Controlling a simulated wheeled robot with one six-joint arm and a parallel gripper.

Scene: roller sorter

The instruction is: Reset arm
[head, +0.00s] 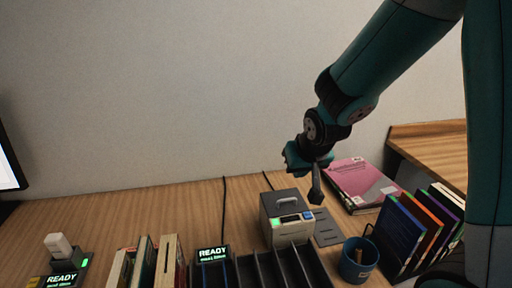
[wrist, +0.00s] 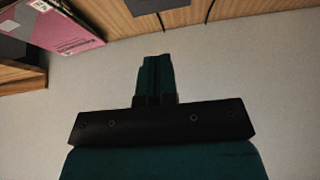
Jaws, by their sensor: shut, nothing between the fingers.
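My gripper (head: 316,196) hangs in the air in the head view, above the desk and just right of the grey boxy device. Its fingers are closed together and hold nothing. In the wrist view my gripper (wrist: 156,62) also shows shut, with the plain wall behind it. My teal arm comes in from the upper right and bends down at the wrist.
On the desk (head: 160,205) stand the grey device (head: 287,230), a black slotted rack (head: 275,270), upright books (head: 150,265), a blue mug (head: 357,262), a pink book (head: 360,182) and dark folders (head: 400,235). A monitor edge (head: 10,165) is at left. The air left of my arm is clear.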

